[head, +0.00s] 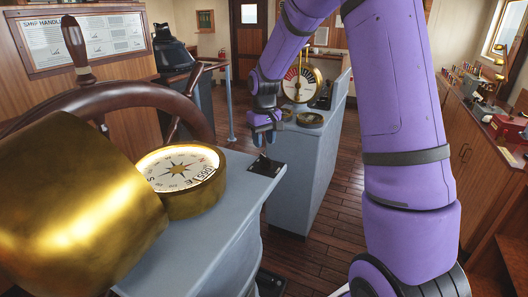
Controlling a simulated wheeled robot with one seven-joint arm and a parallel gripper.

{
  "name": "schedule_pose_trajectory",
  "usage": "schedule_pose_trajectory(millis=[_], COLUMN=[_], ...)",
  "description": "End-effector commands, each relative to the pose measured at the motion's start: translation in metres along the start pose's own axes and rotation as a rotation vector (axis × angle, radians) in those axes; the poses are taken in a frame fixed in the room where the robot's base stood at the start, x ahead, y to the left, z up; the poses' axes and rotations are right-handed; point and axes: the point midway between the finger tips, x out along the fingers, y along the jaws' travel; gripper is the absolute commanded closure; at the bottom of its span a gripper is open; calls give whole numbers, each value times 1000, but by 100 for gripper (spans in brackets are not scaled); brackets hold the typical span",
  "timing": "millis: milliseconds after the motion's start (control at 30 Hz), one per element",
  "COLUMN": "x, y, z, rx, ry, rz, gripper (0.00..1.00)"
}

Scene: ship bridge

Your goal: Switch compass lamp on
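A compass (180,178) with a pale card and a round brass rim sits on top of the grey stand (229,197). A large brass hood (78,208) stands at its left. The card looks bright and the inner rim glows warm; I cannot tell whether a lamp causes this. A small switch (265,166) with a dark plate and short lever is at the stand's right end. My gripper (263,141) points down just above the switch, with its fingertips close to the lever. I cannot tell whether they touch it, or how far apart the fingers are.
A wooden steering wheel (135,100) rises behind the compass. A grey console (312,155) with a round brass dial (301,83) stands beyond my gripper. A wooden cabinet (478,150) runs along the right. Bare plank floor (335,205) lies between.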

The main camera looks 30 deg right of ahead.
Motion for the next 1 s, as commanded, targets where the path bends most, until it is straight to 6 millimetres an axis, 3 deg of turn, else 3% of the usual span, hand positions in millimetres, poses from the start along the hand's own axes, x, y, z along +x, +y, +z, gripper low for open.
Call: schedule_pose_trajectory(millis=[100,300,1000], x=[-21,-40,-50], y=[0,0,-2], z=[0,0,4], rx=[0,-1,-1], ry=[2,1,6], rz=[1,1,3], gripper=[61,61,61])
